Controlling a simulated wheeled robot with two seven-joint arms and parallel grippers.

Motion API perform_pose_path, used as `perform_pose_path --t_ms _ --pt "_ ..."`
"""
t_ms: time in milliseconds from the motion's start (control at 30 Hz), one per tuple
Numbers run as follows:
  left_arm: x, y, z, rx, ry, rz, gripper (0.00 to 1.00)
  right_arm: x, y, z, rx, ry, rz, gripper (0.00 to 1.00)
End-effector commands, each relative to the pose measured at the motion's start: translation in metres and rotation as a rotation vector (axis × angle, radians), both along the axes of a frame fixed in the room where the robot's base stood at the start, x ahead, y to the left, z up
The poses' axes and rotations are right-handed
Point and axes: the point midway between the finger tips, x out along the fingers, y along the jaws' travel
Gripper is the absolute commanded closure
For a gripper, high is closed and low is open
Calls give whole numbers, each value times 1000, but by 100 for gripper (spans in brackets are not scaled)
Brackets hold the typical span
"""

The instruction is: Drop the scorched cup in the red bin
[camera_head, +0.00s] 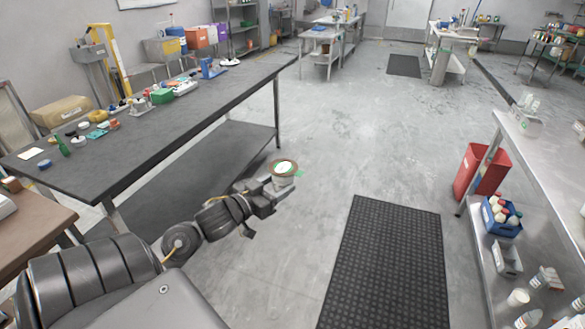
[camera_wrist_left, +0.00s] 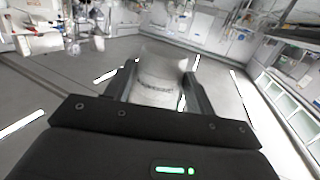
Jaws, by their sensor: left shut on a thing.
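My left gripper (camera_head: 276,184) is shut on the cup (camera_head: 285,169), holding it out over the open floor beside the dark table. In the head view the cup has a brownish rim with a pale, partly green inside. In the left wrist view the cup (camera_wrist_left: 160,78) is whitish and blurred, with a faint dark band, between the two fingers of the left gripper (camera_wrist_left: 158,95). The red bin (camera_head: 480,172) stands on the floor at the right, by the metal shelf. My right gripper is not in view.
A long dark table (camera_head: 150,112) with small items runs along the left. A black floor mat (camera_head: 385,262) lies between the gripper and the right-hand metal shelf (camera_head: 545,165). A blue crate of bottles (camera_head: 502,217) sits on the shelf's lower level. The middle floor is clear.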

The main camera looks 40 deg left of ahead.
Motion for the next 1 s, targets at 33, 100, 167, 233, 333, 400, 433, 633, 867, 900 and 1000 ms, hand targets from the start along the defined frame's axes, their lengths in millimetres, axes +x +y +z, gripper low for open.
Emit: perform_pose_path --t_ms 33,100,167,233,333,400,433,633,867,900,1000 --pt "2 -18 -3 -1 0 -39 86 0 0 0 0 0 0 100" --pt "4 -45 -8 -3 3 -96 86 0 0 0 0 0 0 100" --pt "4 -71 -12 -2 4 -152 86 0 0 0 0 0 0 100" --pt "2 -102 -16 -3 3 -220 86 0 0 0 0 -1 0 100" --pt "-2 -143 -20 -4 0 -310 86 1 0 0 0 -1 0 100" --pt "-6 -167 -22 -5 -4 -365 86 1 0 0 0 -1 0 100" --pt "-8 -175 -22 -5 -6 -384 86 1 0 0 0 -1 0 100" --pt "-19 -214 -23 -8 -17 -475 86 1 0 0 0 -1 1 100" --pt "-22 -225 -23 -8 -20 -500 86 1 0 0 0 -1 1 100" --pt "-22 -225 -23 -8 -20 -499 86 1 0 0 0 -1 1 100" --pt "-23 -222 -23 -8 -20 -494 86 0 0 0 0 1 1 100"
